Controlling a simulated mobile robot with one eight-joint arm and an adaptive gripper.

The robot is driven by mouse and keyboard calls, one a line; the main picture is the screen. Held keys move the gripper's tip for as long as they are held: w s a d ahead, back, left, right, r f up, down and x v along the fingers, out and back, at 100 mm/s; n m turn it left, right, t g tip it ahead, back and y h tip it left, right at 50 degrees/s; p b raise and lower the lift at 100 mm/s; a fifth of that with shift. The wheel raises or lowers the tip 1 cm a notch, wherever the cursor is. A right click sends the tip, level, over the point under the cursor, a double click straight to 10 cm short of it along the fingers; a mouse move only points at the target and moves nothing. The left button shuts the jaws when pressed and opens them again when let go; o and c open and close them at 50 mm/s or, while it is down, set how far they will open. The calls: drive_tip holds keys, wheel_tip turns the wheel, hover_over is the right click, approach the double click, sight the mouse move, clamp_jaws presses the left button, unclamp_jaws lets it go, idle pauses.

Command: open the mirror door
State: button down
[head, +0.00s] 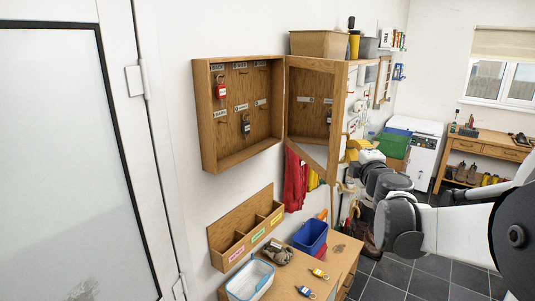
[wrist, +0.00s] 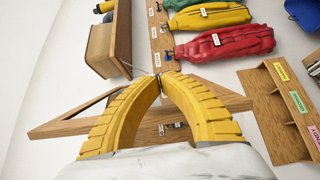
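A wooden wall cabinet (head: 208,140) shows its inside with hooks, labels and hanging keys in the head view. Its wood-framed door (head: 340,100) stands swung out at the right side; its panel shows hooks, labels and a key, apparently mirrored. My gripper (head: 352,150) is just right of the door's lower free corner. In the wrist view the yellow fingers of my gripper (wrist: 158,80) meet at their tips, with nothing clearly visible between them. The door frame (wrist: 72,122) passes behind the fingers; I cannot tell whether they touch it.
A sectioned wooden organiser (head: 228,245) hangs below the cabinet, above a bench with a blue bin (head: 310,236) and a clear tub (head: 250,280). Red (head: 293,180) and yellow garments hang below the door. A box (head: 318,43) sits on a shelf behind the door.

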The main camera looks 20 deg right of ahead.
drive_tip(key=w+d+y+b, duration=0.1)
drive_tip(key=w+d, duration=0.1)
drive_tip(key=d, duration=0.6)
drive_tip(key=w+d+n+y+b, duration=0.1)
drive_tip(key=w+d, duration=0.1)
drive_tip(key=d, duration=0.7)
drive_tip(key=shift+w+d+n+t, duration=0.15)
drive_tip(key=shift+w+n+t, duration=0.15)
drive_tip(key=shift+w, duration=0.05)
drive_tip(key=shift+d, duration=0.1)
